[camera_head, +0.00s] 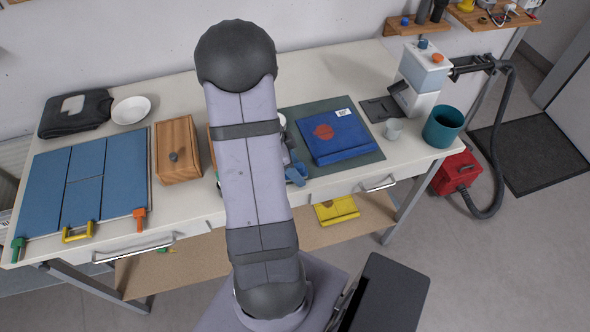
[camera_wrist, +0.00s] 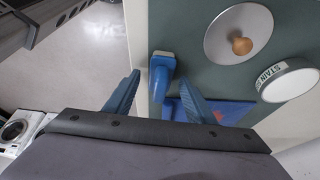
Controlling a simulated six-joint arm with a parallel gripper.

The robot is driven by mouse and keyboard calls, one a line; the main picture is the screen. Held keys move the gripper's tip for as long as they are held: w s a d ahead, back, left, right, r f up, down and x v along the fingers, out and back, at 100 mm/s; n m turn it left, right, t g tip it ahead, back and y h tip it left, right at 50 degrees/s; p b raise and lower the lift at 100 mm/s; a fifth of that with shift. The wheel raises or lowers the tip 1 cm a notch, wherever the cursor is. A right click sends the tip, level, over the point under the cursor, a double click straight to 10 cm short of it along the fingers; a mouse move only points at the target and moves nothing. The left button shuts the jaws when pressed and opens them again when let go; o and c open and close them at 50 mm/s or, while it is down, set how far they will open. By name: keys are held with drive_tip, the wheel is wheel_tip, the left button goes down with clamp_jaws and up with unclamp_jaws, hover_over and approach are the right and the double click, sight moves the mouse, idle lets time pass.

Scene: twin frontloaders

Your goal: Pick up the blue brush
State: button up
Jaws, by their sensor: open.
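The blue brush (camera_wrist: 161,66) shows in the wrist view as a small blue piece with a rounded end. It lies at the edge of the dark green mat (camera_wrist: 196,70), close to the table's pale border strip. My gripper (camera_wrist: 159,78) is open, with one blue finger to the left of the brush and one to the right in that view. The gap to the brush and the height above it are hard to judge. In the head view my arm hides much of this spot; a small blue patch beside it could be finger or brush.
In the wrist view, a round metal lid (camera_wrist: 226,38) with a wooden knob and a white-rimmed tin (camera_wrist: 287,80) lie near the brush. A blue folded item (camera_head: 336,136) lies on the mat. A wooden box (camera_head: 177,150) stands left of my arm, a teal bin (camera_head: 443,127) right.

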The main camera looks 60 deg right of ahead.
drive_tip(key=c, duration=1.2)
drive_tip(key=shift+o, duration=0.2)
drive_tip(key=shift+r, duration=0.1)
wheel_tip(320, 180, up, 10)
drive_tip(key=shift+f+b, duration=0.1)
drive_tip(key=shift+b, duration=1)
drive_tip(key=shift+o, duration=0.7)
